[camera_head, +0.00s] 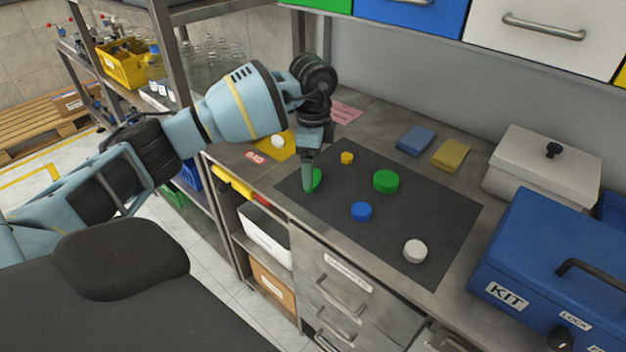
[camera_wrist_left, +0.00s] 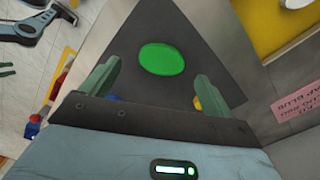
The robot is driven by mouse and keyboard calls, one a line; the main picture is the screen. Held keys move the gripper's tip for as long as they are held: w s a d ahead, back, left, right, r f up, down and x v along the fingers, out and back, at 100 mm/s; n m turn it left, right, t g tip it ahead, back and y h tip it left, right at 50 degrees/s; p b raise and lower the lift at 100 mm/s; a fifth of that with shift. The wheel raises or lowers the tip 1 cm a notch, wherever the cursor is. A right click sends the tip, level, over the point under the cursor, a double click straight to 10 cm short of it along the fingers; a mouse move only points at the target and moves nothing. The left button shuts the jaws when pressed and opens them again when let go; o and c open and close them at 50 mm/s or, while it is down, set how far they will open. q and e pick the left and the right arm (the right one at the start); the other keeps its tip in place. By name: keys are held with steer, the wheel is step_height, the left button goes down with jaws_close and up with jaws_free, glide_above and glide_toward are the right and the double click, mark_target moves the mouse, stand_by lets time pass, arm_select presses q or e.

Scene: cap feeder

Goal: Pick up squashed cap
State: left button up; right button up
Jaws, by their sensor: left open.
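A green cap (camera_head: 317,179) lies near the left corner of the dark mat (camera_head: 440,215), partly hidden by my left gripper (camera_head: 309,185). In the wrist view this green cap (camera_wrist_left: 162,59) looks oval, flat and bright, so it seems to be the squashed one. My left gripper (camera_wrist_left: 155,74) points down with its two green fingers apart, one on each side of the cap in the picture. Nothing is between the fingers, and the exact height above the cap is hard to tell.
The mat also bears a small yellow cap (camera_head: 347,158), a larger green cap (camera_head: 386,181), a blue cap (camera_head: 361,211) and a white cap (camera_head: 415,250). A blue KIT box (camera_head: 545,262) stands right.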

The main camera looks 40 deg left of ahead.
arm_select(q)
steer(key=shift+w+f, duration=0.1)
steer(key=shift+f, duration=1.8)
steer(key=shift+c, duration=0.5)
steer(key=c, duration=1)
